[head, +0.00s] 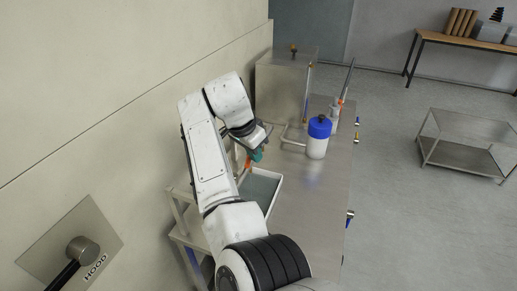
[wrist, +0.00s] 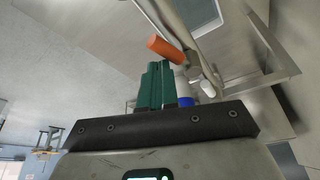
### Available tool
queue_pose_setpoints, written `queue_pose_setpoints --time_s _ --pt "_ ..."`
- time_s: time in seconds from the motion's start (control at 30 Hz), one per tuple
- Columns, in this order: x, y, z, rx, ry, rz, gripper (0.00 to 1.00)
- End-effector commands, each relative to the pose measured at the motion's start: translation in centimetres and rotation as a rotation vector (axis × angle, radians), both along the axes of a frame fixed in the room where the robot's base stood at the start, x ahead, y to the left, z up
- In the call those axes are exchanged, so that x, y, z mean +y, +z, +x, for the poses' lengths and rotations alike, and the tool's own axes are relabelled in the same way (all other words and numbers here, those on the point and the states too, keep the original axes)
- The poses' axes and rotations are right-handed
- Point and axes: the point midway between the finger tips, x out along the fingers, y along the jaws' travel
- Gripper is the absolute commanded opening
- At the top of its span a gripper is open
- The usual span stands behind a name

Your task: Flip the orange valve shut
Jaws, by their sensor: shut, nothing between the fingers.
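The orange valve handle (wrist: 165,48) shows in the wrist view as a short orange cylinder beside a pale pipe (wrist: 181,35). In the head view a small patch of the orange valve (head: 248,162) shows close to my fingers, mostly hidden by my arm. My gripper (head: 258,156) has green fingers, which are together and empty. In the wrist view my gripper (wrist: 158,66) points up toward the orange handle, with its tips just below it. I cannot tell whether they touch.
A white bottle with a blue cap (head: 318,138) stands to the right. A steel box (head: 283,85) is behind. The wall (head: 110,80) is close on the left.

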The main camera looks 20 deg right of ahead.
Motion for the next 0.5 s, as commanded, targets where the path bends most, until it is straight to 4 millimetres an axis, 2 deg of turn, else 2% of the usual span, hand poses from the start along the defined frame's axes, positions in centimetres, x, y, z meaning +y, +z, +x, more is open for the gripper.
queue_pose_setpoints --time_s 0.5 --pt "1.6 0.0 0.2 0.001 0.003 0.001 0.0"
